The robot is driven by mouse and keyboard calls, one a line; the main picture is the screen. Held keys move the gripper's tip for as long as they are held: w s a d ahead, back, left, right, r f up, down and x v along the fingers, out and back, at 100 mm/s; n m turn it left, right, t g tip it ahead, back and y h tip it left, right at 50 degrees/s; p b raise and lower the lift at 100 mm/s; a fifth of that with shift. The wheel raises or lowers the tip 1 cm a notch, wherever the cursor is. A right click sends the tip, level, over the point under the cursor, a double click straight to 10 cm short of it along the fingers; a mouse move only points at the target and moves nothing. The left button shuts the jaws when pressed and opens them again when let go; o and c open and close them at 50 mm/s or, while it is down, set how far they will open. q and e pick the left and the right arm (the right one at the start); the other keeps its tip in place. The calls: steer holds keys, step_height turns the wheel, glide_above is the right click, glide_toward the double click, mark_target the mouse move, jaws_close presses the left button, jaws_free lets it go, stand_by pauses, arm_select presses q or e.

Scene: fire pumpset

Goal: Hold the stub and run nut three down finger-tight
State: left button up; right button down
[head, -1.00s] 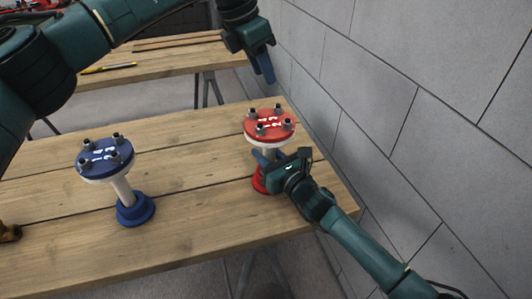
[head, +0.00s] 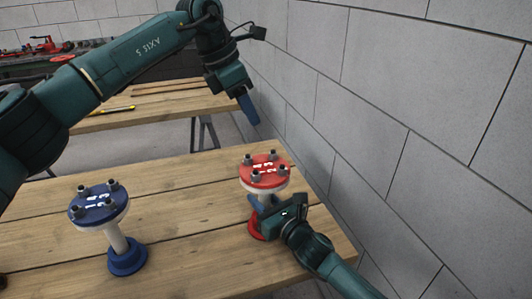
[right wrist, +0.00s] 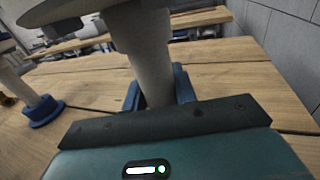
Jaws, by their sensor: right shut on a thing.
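The red-topped stub (head: 264,172) stands upright near the right end of the wooden table. Its round red flange carries several bolts with nuts and white digits too small to read surely, so I cannot tell which is nut three. My right gripper (head: 262,205) is shut on the stub's pale post below the flange. In the right wrist view the post (right wrist: 150,60) rises between the blue fingers. My left gripper (head: 249,108) hangs above and behind the red flange, pointing down, clear of it. Its fingers are seen edge-on, and I cannot tell whether they are open.
A blue-topped stub (head: 99,205) with several nuts stands to the left on the same table (head: 185,215). A grey block wall (head: 400,100) runs close along the right. Another wooden table (head: 160,112) stands behind. The tabletop between the two stubs is clear.

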mark_target(267, 160)
arm_select(q)
steer(key=x, duration=1.1)
steer(key=shift+f, duration=0.15)
jaws_close()
